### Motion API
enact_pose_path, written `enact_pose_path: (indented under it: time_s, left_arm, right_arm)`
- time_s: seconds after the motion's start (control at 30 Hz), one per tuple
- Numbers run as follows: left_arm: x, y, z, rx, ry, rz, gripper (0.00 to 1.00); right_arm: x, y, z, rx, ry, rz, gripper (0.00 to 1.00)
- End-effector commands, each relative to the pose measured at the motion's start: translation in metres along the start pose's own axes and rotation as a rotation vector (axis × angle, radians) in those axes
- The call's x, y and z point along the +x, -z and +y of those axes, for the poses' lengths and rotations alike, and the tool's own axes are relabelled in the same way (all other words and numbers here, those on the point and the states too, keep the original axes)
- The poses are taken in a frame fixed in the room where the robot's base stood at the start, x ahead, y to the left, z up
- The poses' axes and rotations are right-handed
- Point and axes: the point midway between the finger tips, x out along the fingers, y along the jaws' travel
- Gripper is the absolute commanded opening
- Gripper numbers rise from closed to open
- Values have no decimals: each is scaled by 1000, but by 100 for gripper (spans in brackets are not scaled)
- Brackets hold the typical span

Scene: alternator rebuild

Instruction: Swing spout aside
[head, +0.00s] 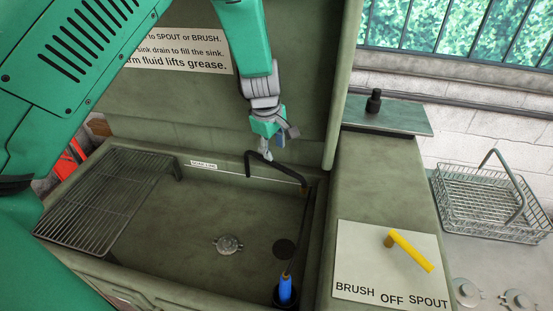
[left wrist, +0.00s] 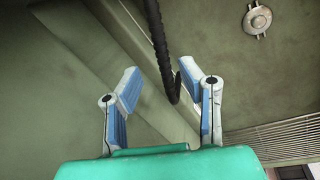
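The spout (head: 285,172) is a thin dark bent tube at the back right of the sink. It reaches left along the back wall and its free end bends down. My left gripper (head: 272,147) is at the spout's left part, close above it. In the left wrist view my left gripper (left wrist: 159,78) is open, and the black spout (left wrist: 158,42) runs between its fingers, nearer the right finger. Its hooked end lies beside that finger; I cannot tell whether they touch. My right gripper is not in view.
The sink (head: 185,215) holds a round metal part (head: 228,244), a wire rack (head: 105,200) and a blue-handled brush (head: 286,290). A yellow lever (head: 410,250) sits on the BRUSH OFF SPOUT plate (head: 360,272). A wire basket (head: 490,205) stands far right. The upright lid (head: 300,75) is close behind my gripper.

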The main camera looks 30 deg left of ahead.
Motion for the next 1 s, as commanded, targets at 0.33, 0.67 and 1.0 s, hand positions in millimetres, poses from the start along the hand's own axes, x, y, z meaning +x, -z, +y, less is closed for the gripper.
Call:
enact_pose_path:
  time_s: [0.33,0.67,1.0]
  left_arm:
    - [-47,1,1,2,2,1,34]
    - [-50,1,1,1,3,0,34]
    - [-50,1,1,1,3,0,34]
  right_arm:
    - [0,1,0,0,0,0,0]
    - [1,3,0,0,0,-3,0]
    - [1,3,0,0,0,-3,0]
